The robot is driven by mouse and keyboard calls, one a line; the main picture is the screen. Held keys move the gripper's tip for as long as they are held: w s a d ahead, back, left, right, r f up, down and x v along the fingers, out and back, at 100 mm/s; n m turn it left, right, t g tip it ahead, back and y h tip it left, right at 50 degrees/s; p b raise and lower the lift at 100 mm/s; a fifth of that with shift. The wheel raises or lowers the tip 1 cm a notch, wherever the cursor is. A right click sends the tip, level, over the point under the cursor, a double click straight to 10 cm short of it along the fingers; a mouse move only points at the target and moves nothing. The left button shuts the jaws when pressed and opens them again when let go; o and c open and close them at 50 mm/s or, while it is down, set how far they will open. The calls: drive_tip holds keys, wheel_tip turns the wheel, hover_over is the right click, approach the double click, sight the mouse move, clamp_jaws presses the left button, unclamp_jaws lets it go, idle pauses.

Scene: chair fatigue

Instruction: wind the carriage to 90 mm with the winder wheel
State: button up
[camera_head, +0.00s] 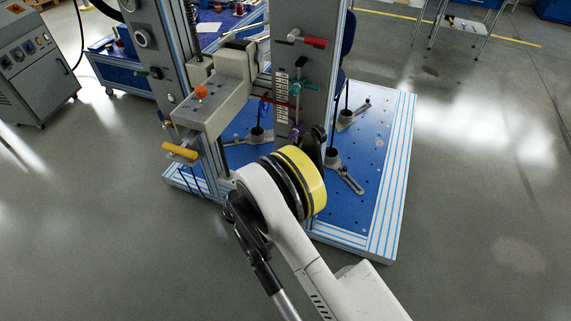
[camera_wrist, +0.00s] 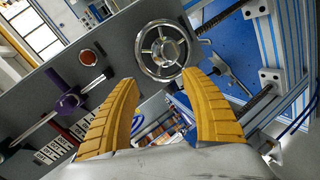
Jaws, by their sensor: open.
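The winder wheel (camera_wrist: 163,49), a silver spoked handwheel, shows in the wrist view on a grey panel. My gripper (camera_wrist: 160,79) has two ribbed yellow fingers spread apart with nothing between them. The wheel appears just beyond the fingertips, its lower rim between them; I cannot tell whether the right finger touches it. In the head view the wheel is not visible and my arm hides the gripper. A grey block with an orange knob (camera_head: 202,92), probably the carriage, sits by the left post. A scale (camera_head: 282,105) with a red pointer stands on the upright; its figures are unreadable.
The upright carries a red handle (camera_head: 312,42), a teal knob (camera_head: 298,87) and a purple knob (camera_head: 297,131). A purple handle (camera_wrist: 68,103) juts left of the wheel. A yellow handle (camera_head: 180,152) sticks out left.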

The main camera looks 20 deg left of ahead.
drive_tip(key=s+f+m+h, duration=0.2)
drive_tip(key=s+m, duration=0.2)
drive_tip(key=m, duration=0.6)
drive_tip(key=b+x, duration=0.2)
drive_tip(key=x, duration=0.8)
drive_tip(key=shift+w+a+b, duration=0.1)
drive_tip(key=shift+w+b, duration=0.1)
drive_tip(key=shift+b, duration=0.2)
drive_tip(key=c, duration=1.2)
